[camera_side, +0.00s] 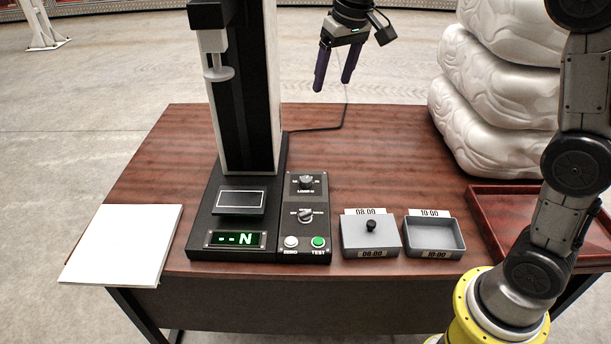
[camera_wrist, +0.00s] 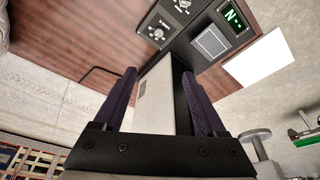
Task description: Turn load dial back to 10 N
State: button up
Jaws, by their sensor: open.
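The load dial (camera_side: 306,182) is a dark round knob at the top of the black control panel (camera_side: 292,237), above a label that seems to read LOAD N. Its pointer setting is too small to read. The dial also shows in the wrist view (camera_wrist: 159,33), beyond my fingertips. My gripper (camera_side: 332,83) is open and empty, with dark purple fingers. It hangs high behind and right of the test stand, well apart from the dial. It also shows in the wrist view (camera_wrist: 159,73). The green display (camera_side: 236,239) shows dashes and N.
A second knob (camera_side: 305,215) sits below the dial, above a white button (camera_side: 291,242) and green TEST button (camera_side: 318,242). The stand's tall column (camera_side: 262,90) rises behind left. A lidded box (camera_side: 355,238), open box (camera_side: 435,237) and red tray (camera_side: 500,225) lie right.

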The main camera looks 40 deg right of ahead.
jog(key=w+f+g, duration=0.2)
jog(key=w+f, duration=0.6)
jog(key=f, duration=0.2)
jog(key=g, duration=0.1)
send_near(306, 179)
jog(key=f, duration=0.8)
jog(key=shift+w+d+f, duration=0.1)
jog(key=shift+d+f, duration=0.1)
jog(key=shift+f, duration=0.15)
grip_shut()
